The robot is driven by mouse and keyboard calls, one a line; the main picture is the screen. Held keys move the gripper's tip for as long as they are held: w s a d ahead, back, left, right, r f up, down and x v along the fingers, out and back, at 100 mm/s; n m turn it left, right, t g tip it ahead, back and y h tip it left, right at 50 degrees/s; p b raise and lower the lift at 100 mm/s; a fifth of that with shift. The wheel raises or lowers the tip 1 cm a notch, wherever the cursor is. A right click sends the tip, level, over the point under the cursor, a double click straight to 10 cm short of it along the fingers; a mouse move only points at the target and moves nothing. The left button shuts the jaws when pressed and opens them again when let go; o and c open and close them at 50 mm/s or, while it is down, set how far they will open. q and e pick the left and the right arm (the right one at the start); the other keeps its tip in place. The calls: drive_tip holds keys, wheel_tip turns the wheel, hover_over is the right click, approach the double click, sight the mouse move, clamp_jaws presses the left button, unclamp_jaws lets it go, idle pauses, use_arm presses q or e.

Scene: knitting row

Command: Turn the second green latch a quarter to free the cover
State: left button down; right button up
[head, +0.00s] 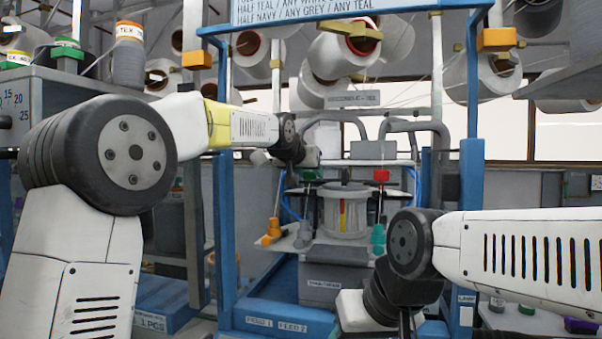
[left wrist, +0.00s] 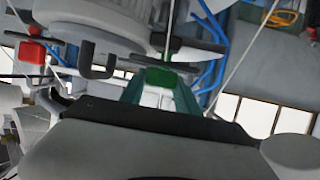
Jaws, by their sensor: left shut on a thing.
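My left gripper (head: 309,159) reaches in from the left to the top left of a grey, drum-shaped machine housing (head: 343,216). In the left wrist view its two teal fingers (left wrist: 160,92) are shut on a green latch (left wrist: 165,76), which sits between the tips beside the grey housing (left wrist: 95,18). In the head view a small part of the green latch (head: 308,174) shows just below the gripper. I cannot tell the latch's exact angle. My right arm is low on the right, in front of the machine; its gripper fingers are not in the frame.
A red block (head: 380,175) sits on the machine's right side and shows in the left wrist view (left wrist: 32,52). Orange (head: 271,232) and teal (head: 378,236) parts stand on either side of the housing. Blue frame posts (head: 471,200) flank the machine. Yarn cones hang above.

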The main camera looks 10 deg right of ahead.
use_arm(q)
drive_tip(key=shift+w+a+f+m+g+h, duration=0.1)
drive_tip(key=shift+f+m+g+h, duration=0.15)
drive_tip(key=shift+m+g+h, duration=0.65)
drive_tip(key=shift+r+m+h, duration=0.1)
drive_tip(key=shift+m+h, duration=0.4)
drive_tip(key=shift+m, duration=0.1)
drive_tip(key=c, duration=0.9)
unclamp_jaws()
drive_tip(key=shift+r, duration=0.1)
drive_tip(key=shift+s+a+r, duration=0.25)
drive_tip(key=shift+s, duration=0.1)
drive_tip(key=v, duration=0.7)
